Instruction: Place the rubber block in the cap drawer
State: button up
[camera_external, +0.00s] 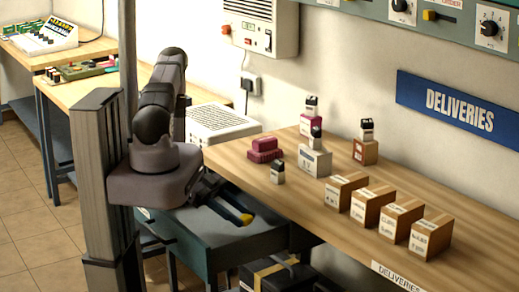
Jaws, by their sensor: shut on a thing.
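My gripper (207,191) is partly hidden behind my arm's base, low over the dark teal drawer (222,240) below the bench. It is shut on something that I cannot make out. A dark bar with a yellow end (236,211) shows beside it; I cannot tell whether that is a finger or a separate thing. The drawer looks pulled out, and its inside is mostly hidden. I cannot identify the rubber block for sure. Two maroon blocks, an upper one (265,143) and a lower one (264,156), are on the wooden bench.
The wooden bench (325,220) holds several stamps and a row of cartons (387,215). A white vented unit (222,122) stands behind my arm. A black case (278,275) is below the bench. Another bench (65,55) with electronics is at the far left.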

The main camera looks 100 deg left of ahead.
jog(key=shift+f+b, duration=1.3)
jog(key=shift+f, duration=0.55)
jog(key=shift+f+b, duration=1.8)
jog(key=shift+f, duration=0.05)
jog(key=shift+f, duration=0.15)
jog(key=o, duration=1)
jog(key=shift+r, duration=0.2)
jog(key=shift+b+v, duration=0.35)
jog(key=shift+v, duration=3.45)
